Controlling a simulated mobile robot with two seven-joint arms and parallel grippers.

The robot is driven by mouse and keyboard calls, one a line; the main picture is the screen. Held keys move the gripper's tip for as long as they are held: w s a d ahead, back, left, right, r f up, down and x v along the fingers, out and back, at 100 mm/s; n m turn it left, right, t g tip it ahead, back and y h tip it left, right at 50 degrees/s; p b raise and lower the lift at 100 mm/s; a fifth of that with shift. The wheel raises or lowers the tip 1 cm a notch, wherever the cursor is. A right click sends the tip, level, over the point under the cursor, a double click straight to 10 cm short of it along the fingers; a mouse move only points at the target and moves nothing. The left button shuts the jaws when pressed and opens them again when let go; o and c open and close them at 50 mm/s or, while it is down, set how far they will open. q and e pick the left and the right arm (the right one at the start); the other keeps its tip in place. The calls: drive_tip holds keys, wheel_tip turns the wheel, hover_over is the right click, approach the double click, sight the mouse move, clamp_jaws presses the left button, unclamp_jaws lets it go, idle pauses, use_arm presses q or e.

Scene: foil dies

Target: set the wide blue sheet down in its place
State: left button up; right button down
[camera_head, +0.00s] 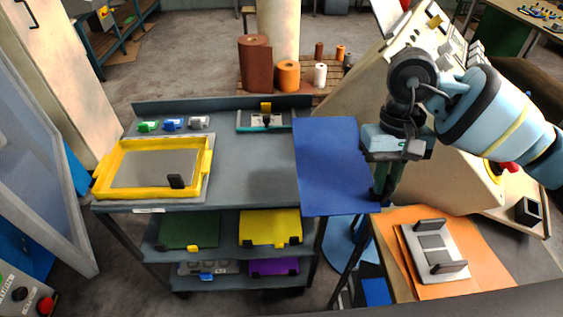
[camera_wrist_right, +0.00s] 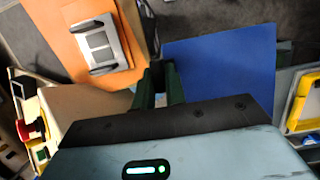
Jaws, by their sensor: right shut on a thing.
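The wide blue sheet (camera_head: 331,166) is held up flat in the head view, between the grey cart (camera_head: 262,178) and the side table at right. It overlaps the cart's right edge in the picture; I cannot tell whether it touches. My right gripper (camera_head: 380,186) is shut on the sheet's right edge. In the right wrist view the dark fingers (camera_wrist_right: 158,84) meet the edge of the blue sheet (camera_wrist_right: 222,82), which extends away to the right. My left gripper is not in view.
A yellow frame tray (camera_head: 206,168) stands on the cart's top left, with small coloured clips (camera_head: 172,124) behind. Lower shelves hold green (camera_head: 188,231), yellow (camera_head: 270,226) and purple (camera_head: 272,267) sheets. An orange sheet (camera_head: 403,286) under a grey die (camera_head: 434,256) lies at right.

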sight(377, 202)
drive_tip(key=x, duration=0.4)
drive_tip(key=w+x, duration=0.1)
drive_tip(key=x, duration=0.1)
drive_tip(key=shift+f, duration=0.3)
drive_tip(key=shift+a, duration=0.1)
